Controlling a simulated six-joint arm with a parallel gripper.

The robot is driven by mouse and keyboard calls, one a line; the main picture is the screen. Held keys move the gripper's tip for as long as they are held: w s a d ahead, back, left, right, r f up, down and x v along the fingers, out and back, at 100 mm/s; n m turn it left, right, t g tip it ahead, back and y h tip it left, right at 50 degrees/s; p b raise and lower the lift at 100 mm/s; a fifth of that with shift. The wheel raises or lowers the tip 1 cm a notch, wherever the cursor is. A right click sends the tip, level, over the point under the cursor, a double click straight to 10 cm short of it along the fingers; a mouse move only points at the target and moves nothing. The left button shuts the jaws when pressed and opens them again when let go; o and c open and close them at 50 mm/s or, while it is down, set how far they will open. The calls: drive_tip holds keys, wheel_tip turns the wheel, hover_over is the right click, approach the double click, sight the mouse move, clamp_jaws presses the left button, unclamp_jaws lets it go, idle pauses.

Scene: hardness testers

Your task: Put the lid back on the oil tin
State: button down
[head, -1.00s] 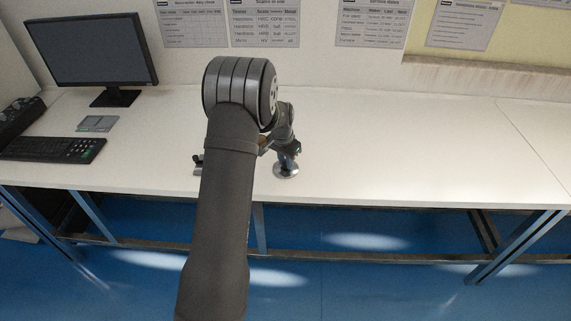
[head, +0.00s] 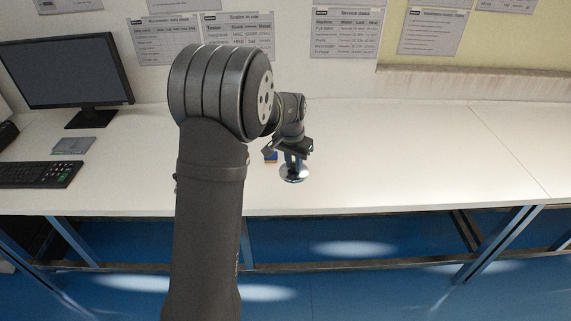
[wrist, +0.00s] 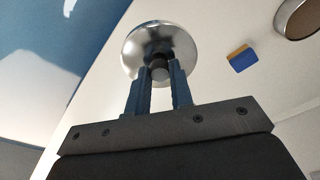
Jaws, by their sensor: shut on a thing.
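My gripper (wrist: 159,85) is shut on the small knob of a shiny round metal lid (wrist: 140,43). The lid is beyond the fingertips in the wrist view. In the head view my gripper (head: 294,160) holds the lid (head: 293,174) over the front part of the table; its exact height is hard to tell. A round, brown-topped thing with a metal rim (wrist: 299,19), which looks like the open oil tin, is at the upper right of the wrist view, cut by the frame edge and apart from the lid. I cannot see it in the head view, where my arm blocks part of the table.
A small blue and yellow block (wrist: 242,59) lies on the white table (head: 400,160) between lid and tin in the wrist view. A monitor (head: 65,75), keyboard (head: 38,174) and small grey pad (head: 73,145) are at the left. The table's right side is clear.

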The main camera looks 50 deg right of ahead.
drive_tip(key=w+a+n, duration=0.2)
drive_tip(key=w+n, duration=0.3)
drive_tip(key=w, duration=2.2)
drive_tip(key=shift+t, duration=0.3)
drive_tip(key=shift+s+d+f, duration=0.1)
drive_tip(key=shift+s+f, duration=0.05)
drive_tip(key=shift+f, duration=1.65)
drive_tip(key=shift+s+f, duration=0.1)
drive_tip(key=shift+f, duration=1.65)
drive_tip(key=shift+f, duration=0.2)
drive_tip(key=c, duration=0.7)
unclamp_jaws()
drive_tip(key=shift+r, duration=0.1)
wheel_tip(320, 180, up, 7)
